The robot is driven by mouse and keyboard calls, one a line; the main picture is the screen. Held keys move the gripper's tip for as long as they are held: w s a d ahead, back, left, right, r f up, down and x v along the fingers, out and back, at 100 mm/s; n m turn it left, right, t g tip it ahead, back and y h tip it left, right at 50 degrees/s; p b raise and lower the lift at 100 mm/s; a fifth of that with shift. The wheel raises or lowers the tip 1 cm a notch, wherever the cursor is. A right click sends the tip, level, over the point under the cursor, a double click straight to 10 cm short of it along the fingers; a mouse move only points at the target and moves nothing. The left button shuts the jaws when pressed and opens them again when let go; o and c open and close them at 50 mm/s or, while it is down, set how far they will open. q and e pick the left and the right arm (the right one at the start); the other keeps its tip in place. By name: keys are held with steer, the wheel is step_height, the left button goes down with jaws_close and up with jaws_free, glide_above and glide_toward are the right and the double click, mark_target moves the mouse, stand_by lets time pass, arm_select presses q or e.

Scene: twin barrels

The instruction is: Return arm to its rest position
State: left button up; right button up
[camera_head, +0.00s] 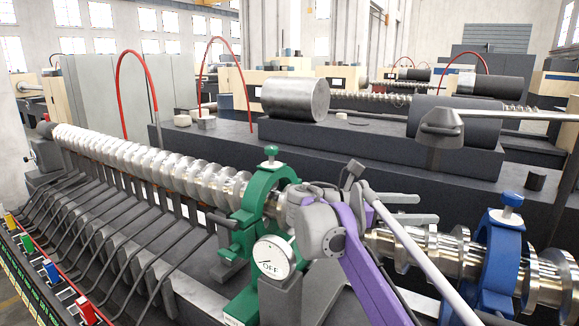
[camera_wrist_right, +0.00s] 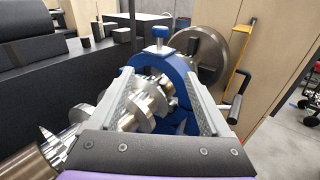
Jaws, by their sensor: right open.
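My right arm is the purple and grey one reaching up from the bottom of the head view. Its gripper (camera_head: 428,208) is open, with its two grey fingers pointing right, above the shiny crankshaft (camera_head: 440,250). In the right wrist view the open fingers (camera_wrist_right: 158,75) frame a stretch of the crankshaft (camera_wrist_right: 140,122) and the blue clamp ring (camera_wrist_right: 178,66) beyond it. Nothing is visibly gripped; whether a finger touches the shaft cannot be told. The blue clamp ring (camera_head: 500,262) stands at the right in the head view. My left gripper is not in view.
A green clamp ring (camera_head: 262,200) and an OFF dial (camera_head: 273,258) stand close to my right wrist. A long ribbed shaft (camera_head: 150,163) runs left over several black levers (camera_head: 105,225). Two barrels, one silver (camera_head: 295,98) and one dark (camera_head: 452,118), lie behind on a dark bench.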

steer(key=s+d+f+m+t+y, duration=0.1)
steer(key=s+d+f+m+y, duration=0.15)
steer(key=s+f+y, duration=0.4)
steer(key=s+d+f+m+y, duration=0.1)
steer(key=s+d+f+m, duration=0.2)
steer(key=f, duration=0.7)
steer(key=s+a+f+m+t+y, duration=0.2)
steer(key=s+a+f+m+y, duration=0.3)
steer(key=s+f, duration=0.3)
steer(key=s+a+f+m+t+y, duration=0.1)
steer(key=s+a+f+m+y, duration=0.4)
steer(key=f, duration=0.9)
steer(key=s+a+m, duration=0.1)
steer(key=s+m, duration=0.1)
steer(key=s, duration=0.1)
steer(key=shift+s+a+m+t, duration=0.25)
steer(key=shift+a+m+t, duration=0.1)
steer(key=shift+t, duration=0.05)
